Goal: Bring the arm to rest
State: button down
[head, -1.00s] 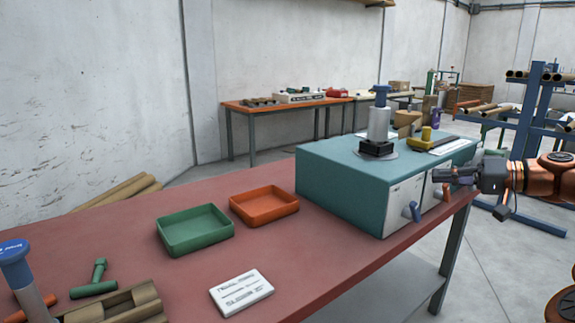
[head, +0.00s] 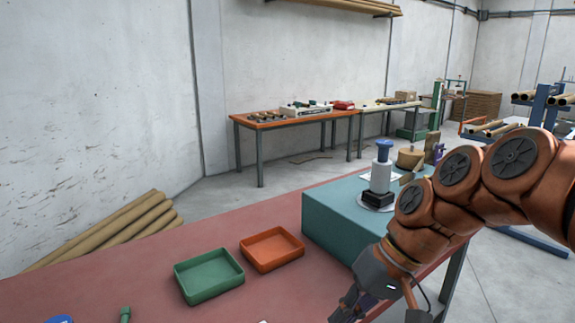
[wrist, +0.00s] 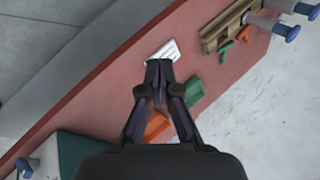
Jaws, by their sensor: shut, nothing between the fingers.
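My gripper (head: 350,306) is low in the head view, over the front part of the red table (head: 120,278). It is partly cut off by the bottom edge. In the wrist view my gripper (wrist: 159,66) points down at the table, with its fingertips together and nothing between them. Its tips overlap the lower edge of the white card (wrist: 168,49) in that view. The height above the table is hard to tell. My copper-coloured arm spans the right of the head view and hides part of the teal cabinet (head: 326,222).
A green tray (head: 209,291) and an orange tray (head: 271,266) lie left of my gripper. A blue-topped device (head: 380,180) stands on the cabinet. In the wrist view, a brown cradle (wrist: 226,28) and blue-capped pieces (wrist: 285,30) lie at the upper right.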

jog(key=s+d+f+m+h+p, duration=0.1)
jog(key=s+d+f+h+p, duration=0.1)
jog(key=s, duration=0.6)
jog(key=s+d+f+m+g+h+p, duration=0.1)
jog(key=s+d+f+h+p, duration=0.1)
jog(key=s+d+h+p, duration=0.2)
jog(key=s+d+p, duration=0.1)
jog(key=s+d, duration=0.2)
jog(key=s, duration=0.1)
jog(key=shift+s+d, duration=0.25)
jog(key=shift+s, duration=0.05)
